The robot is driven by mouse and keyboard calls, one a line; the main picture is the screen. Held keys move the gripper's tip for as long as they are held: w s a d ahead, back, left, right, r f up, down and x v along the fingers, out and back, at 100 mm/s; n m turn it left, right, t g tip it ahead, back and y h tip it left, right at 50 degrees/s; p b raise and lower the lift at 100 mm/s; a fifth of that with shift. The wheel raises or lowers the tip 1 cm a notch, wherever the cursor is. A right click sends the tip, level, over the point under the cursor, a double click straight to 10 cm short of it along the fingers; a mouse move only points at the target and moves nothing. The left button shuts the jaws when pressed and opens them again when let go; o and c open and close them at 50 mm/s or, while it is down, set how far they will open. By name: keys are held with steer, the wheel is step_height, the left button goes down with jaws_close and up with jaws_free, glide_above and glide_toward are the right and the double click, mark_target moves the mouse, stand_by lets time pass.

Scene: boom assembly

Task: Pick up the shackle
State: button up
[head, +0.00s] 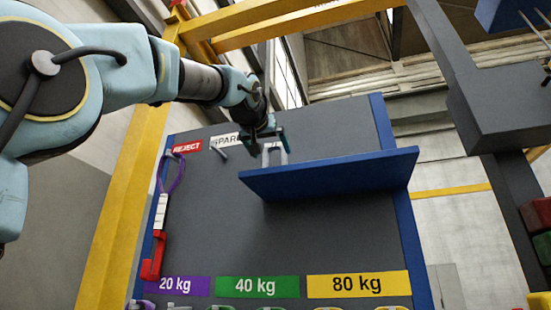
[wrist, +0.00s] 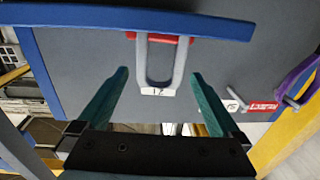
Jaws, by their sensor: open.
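The shackle (wrist: 151,66) is a grey U-shaped piece with a red pin and a small white tag. In the head view the shackle (head: 266,157) stands on the blue shelf (head: 335,175), near its left end. My gripper (wrist: 159,73) is open and empty. Its two teal fingers appear on either side of the shackle in the wrist view, with a gap on each side. In the head view my gripper (head: 270,132) is at the shackle, just above the shelf. How deep the fingers reach around it is hard to tell.
A grey board (head: 215,235) stands behind the shelf. A purple sling (head: 170,176) with a white tag and a red piece (head: 153,256) hangs under the REJECT label (head: 187,146). A peg (head: 219,152) sticks out left of the gripper. Weight labels line the board's bottom.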

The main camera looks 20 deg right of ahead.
mark_target(269, 148)
steer(key=shift+f+p+x, duration=0.2)
steer(key=shift+p+x, duration=0.6)
steer(key=shift+x, duration=0.8)
steer(key=shift+f+p+x, duration=0.15)
steer(key=shift+p+x, duration=0.65)
steer(key=shift+x, duration=0.75)
steer(key=c, duration=1.6)
steer(key=shift+a+r, duration=0.1)
